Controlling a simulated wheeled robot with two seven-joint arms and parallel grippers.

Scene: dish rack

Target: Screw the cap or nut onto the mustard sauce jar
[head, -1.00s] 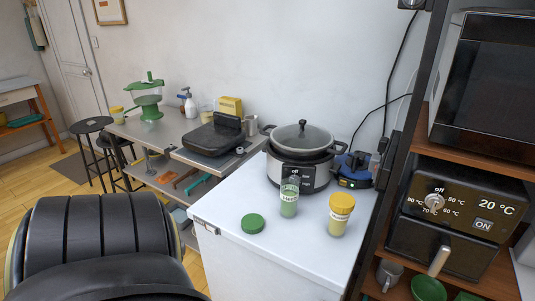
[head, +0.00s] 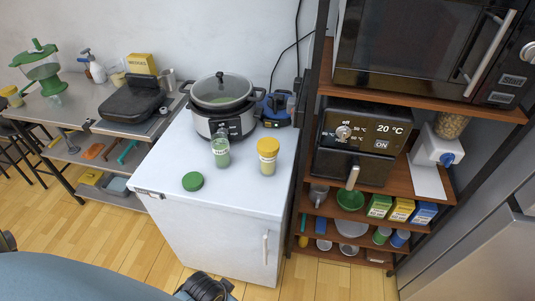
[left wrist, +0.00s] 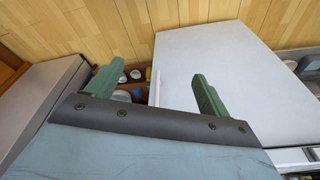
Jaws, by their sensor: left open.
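A jar with a yellow lid (head: 268,156) stands upright on the white cabinet (head: 215,185). A clear jar with green contents (head: 221,150) stands upright to its left, and no lid shows on it. A loose green cap (head: 193,181) lies flat near the cabinet's front left. The labels are too small to read, so I cannot tell which jar is the mustard sauce. My left gripper (left wrist: 160,72) is open and empty, its green fingers spread beside the white cabinet (left wrist: 220,60) in the left wrist view. No jar or cap shows there. My right gripper is not in view.
A slow cooker (head: 221,104) and a blue device (head: 277,108) stand behind the jars. A wooden shelf unit (head: 385,175) with an oven (head: 358,143) and a microwave (head: 425,45) rises to the right. A metal table (head: 100,107) stands left. The cabinet's front is clear.

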